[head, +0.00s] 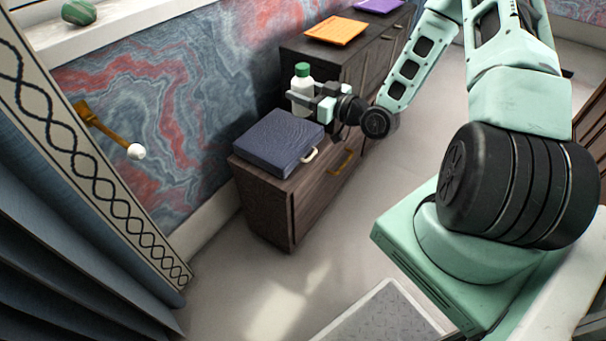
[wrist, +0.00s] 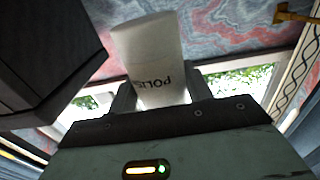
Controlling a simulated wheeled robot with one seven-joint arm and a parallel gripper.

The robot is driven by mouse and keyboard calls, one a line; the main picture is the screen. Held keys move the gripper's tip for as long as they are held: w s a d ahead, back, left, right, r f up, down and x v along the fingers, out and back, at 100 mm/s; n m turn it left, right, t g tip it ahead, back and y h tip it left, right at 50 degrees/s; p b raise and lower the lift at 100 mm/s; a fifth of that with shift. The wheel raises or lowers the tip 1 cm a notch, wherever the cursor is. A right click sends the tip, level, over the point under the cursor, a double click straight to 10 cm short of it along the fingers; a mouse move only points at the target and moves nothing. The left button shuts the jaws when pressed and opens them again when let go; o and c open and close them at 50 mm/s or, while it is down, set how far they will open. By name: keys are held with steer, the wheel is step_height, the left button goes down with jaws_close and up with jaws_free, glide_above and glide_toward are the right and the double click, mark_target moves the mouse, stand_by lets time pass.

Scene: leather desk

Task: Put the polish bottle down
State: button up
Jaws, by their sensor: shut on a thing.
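The polish bottle (head: 301,97) is white with a green cap and stands upright in my gripper (head: 318,100) in the head view. My gripper is shut on it from the right side. The bottle appears above the back of a dark blue case (head: 278,142) on the low wooden cabinet (head: 265,205). I cannot tell whether its base touches anything. In the wrist view the bottle (wrist: 150,60) sits between both fingers of my gripper (wrist: 162,92), with its lettering upside down. Its cap is not visible there.
A taller dark cabinet (head: 365,70) stands behind, with an orange sheet (head: 335,30) and a purple one (head: 379,5) on top. The case's pale handle (head: 309,155) faces right. A brass wall fixture (head: 100,125) is at left. A dark box-like shape (wrist: 45,60) is close by in the wrist view.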

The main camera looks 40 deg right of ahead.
steer(key=f+b, duration=0.2)
steer(key=shift+w+d+b, duration=0.2)
steer(key=shift+w+b, duration=0.1)
steer(key=shift+w, duration=0.05)
steer(key=shift+f, duration=0.25)
step_height(320, 180, down, 9)
steer(key=b, duration=0.3)
steer(key=shift+f, duration=0.2)
steer(key=shift+f+b, duration=0.5)
steer(key=shift+b, duration=0.05)
steer(key=o, duration=1.1)
steer(key=shift+r, duration=0.1)
